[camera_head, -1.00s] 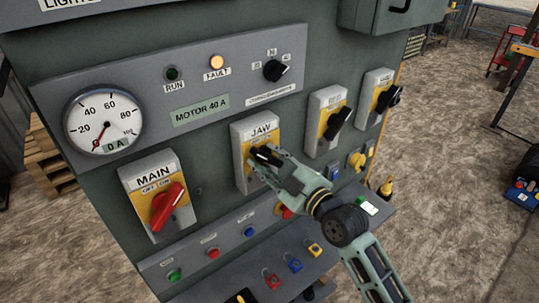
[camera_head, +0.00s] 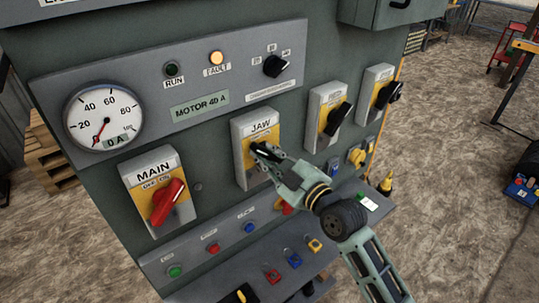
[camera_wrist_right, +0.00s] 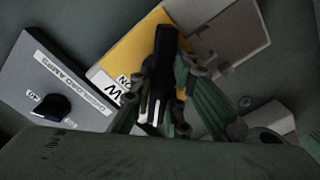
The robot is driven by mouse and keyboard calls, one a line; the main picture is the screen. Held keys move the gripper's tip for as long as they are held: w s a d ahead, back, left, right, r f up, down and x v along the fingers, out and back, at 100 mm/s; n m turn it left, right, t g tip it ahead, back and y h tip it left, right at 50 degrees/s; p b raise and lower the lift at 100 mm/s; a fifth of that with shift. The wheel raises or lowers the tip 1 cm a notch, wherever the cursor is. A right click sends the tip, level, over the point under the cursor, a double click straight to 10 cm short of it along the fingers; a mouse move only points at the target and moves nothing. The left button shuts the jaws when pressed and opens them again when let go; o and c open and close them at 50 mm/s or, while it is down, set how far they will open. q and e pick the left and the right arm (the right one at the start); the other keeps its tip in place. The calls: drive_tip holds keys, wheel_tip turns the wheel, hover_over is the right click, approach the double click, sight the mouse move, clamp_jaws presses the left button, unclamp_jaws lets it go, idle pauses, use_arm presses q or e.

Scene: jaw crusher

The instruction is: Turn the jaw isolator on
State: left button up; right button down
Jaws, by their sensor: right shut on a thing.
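The jaw isolator (camera_head: 242,133) is a grey box with a yellow plate labelled JAW, in the middle of the panel. My right gripper (camera_head: 264,158) is at its black handle and shut on it. In the right wrist view the black handle (camera_wrist_right: 162,75) with a white mark lies between the fingers of my right gripper (camera_wrist_right: 160,112). The gripper hides part of the plate and its lower lettering in the head view. My left gripper is not in view.
The red MAIN switch (camera_head: 167,200) is to the left. Two similar black-handled isolators (camera_head: 338,118) (camera_head: 388,95) are to the right. A gauge (camera_head: 103,116) and the lit FAULT lamp (camera_head: 216,58) are above. A ledge with several padlocks (camera_head: 295,261) lies below.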

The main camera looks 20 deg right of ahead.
drive_tip(key=shift+m, duration=0.3)
drive_tip(key=m, duration=0.3)
drive_tip(key=shift+m, duration=0.3)
drive_tip(key=m, duration=0.4)
drive_tip(key=shift+m, duration=0.3)
drive_tip(key=m, duration=0.4)
drive_tip(key=shift+d+m, duration=0.1)
drive_tip(key=shift+m, duration=2.4)
drive_tip(key=c, duration=1.7)
unclamp_jaws()
